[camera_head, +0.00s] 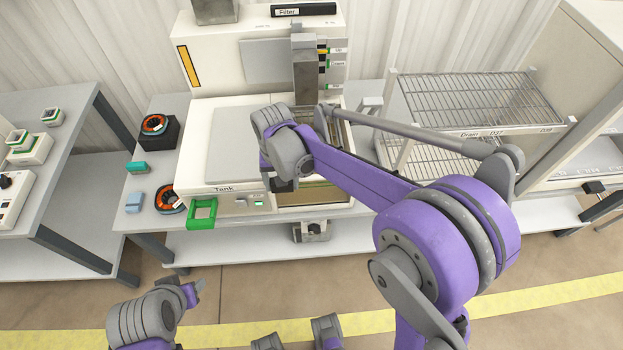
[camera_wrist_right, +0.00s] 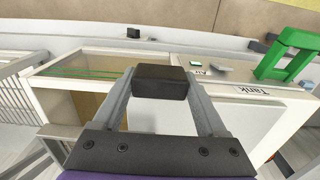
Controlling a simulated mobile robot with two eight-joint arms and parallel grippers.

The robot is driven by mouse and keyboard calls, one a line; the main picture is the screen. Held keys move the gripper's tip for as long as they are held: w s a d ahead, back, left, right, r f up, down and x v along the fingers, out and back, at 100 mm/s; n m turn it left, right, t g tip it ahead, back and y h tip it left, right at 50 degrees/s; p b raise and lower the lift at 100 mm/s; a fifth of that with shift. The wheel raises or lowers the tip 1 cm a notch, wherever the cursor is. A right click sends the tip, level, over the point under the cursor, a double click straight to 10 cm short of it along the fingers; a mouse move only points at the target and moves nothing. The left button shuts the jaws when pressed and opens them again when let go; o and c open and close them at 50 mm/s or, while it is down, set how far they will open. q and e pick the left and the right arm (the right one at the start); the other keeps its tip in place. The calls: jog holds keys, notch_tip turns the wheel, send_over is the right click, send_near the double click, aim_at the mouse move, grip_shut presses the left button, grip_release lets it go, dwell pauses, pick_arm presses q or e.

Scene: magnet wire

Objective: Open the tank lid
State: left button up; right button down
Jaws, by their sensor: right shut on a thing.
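The tank is the white machine with a "Tank" label, and its grey lid panel (camera_head: 232,142) lies flat on top in the head view. The lid also shows in the right wrist view (camera_wrist_right: 240,118). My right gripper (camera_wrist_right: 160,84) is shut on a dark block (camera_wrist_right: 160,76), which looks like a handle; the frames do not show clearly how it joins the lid. In the head view my right wrist covers the fingertips and the lid's right side. My left arm is at the bottom left of the head view, away from the tank; its jaw state is unclear.
A green frame (camera_head: 201,214) sticks out at the tank's front left corner. Orange-and-black spools (camera_head: 155,124) and small blocks (camera_head: 134,203) stand to the left. A glass-topped compartment (camera_wrist_right: 95,66) adjoins the lid. A wire rack (camera_head: 480,100) stands on the right.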

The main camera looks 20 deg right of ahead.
jog(key=a, duration=0.2)
jog(key=w+a, duration=0.1)
jog(key=a, duration=0.2)
jog(key=shift+w+a, duration=0.1)
jog(key=shift+w, duration=0.05)
grip_release()
notch_tip(320, 180, up, 11)
jog(key=shift+p, duration=0.4)
jog(key=shift+f, duration=0.1)
dwell(0.4)
